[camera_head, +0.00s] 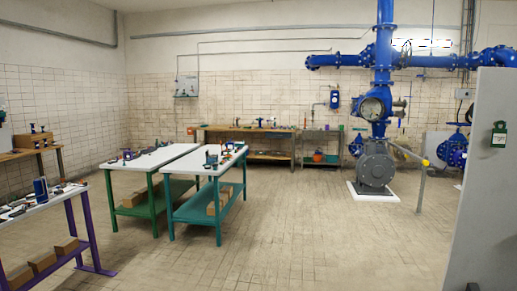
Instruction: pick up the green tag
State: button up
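A dark green tag (499,134) shows near the right edge of the head view. It looks like a small block with a narrower top and a pale label on its front. It is against the upper part of a tall grey panel (485,200); how it is attached is too small to tell. My gripper is not in the picture, so its state and its distance from the tag are hidden.
Two tables with green legs, a white one (150,158) and a teal-framed one (215,160), stand left of centre. A purple-legged table (45,200) is at lower left. A grey pump (375,165) under blue pipes stands behind a yellow-ended rail (422,185). The middle floor (310,230) is clear.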

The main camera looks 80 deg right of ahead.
aim_at(499, 135)
jog(key=z, duration=0.25)
jog(key=k, duration=0.25)
jog(key=z, duration=3.15)
jog(key=k, duration=0.7)
jog(key=u, duration=0.25)
jog(key=i, duration=0.45)
